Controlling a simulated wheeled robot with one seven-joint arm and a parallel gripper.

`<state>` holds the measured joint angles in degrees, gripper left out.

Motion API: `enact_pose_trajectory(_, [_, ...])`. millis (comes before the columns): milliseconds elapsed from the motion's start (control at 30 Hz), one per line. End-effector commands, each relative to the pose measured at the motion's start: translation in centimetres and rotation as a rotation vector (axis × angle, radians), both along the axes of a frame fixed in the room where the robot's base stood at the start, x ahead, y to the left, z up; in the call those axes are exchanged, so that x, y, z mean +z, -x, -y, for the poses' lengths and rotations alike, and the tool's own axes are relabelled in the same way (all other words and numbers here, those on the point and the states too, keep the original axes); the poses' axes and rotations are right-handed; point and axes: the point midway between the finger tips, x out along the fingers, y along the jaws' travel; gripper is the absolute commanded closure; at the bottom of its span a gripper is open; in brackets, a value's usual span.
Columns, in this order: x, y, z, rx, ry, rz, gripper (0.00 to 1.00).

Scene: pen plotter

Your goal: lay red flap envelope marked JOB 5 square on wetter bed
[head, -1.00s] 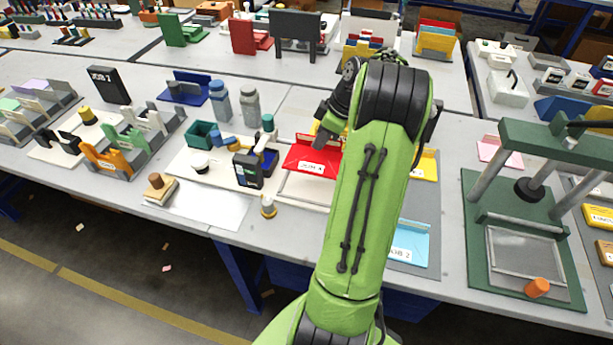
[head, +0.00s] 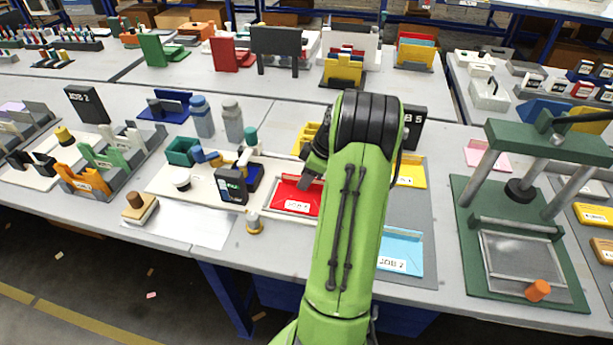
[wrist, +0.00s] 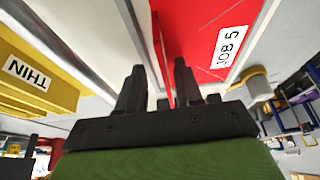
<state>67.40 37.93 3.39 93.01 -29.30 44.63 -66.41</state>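The red envelope (head: 299,192) lies in or just over the pale-rimmed wetter bed (head: 271,208), left of my arm in the head view. Its white label faces the front, and in the wrist view the red envelope (wrist: 195,25) reads JOB 5. My gripper (wrist: 158,75) is at the envelope's edge, its two dark fingers apart with a red edge showing between them and a gap beside the left finger. In the head view my arm hides the envelope's right side and most of the gripper. I cannot tell whether the envelope is fully flat or square.
A dark block (head: 231,186) and a small brass-and-white piece (head: 254,222) stand left of the bed. A green press (head: 520,235) stands farther right. A yellow holder marked THIN (wrist: 40,85) is nearby.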

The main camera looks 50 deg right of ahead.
Motion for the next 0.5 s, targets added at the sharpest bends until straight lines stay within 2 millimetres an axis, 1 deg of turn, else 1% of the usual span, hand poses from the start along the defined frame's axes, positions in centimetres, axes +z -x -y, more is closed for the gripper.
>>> enact_pose_trajectory(200, [0.1, 0.0, 0.0, 0.000, 0.000, 0.000, 0.65])
enact_pose_trajectory(267, [0.4, 0.0, 0.0, 0.000, 0.000, 0.000, 0.65])
enact_pose_trajectory(367, [2.0, 0.5, 0.3, -0.002, 0.003, 0.001, 0.65])
enact_pose_trajectory(500, [5.7, 1.9, 1.0, -0.003, 0.004, 0.002, 0.65])
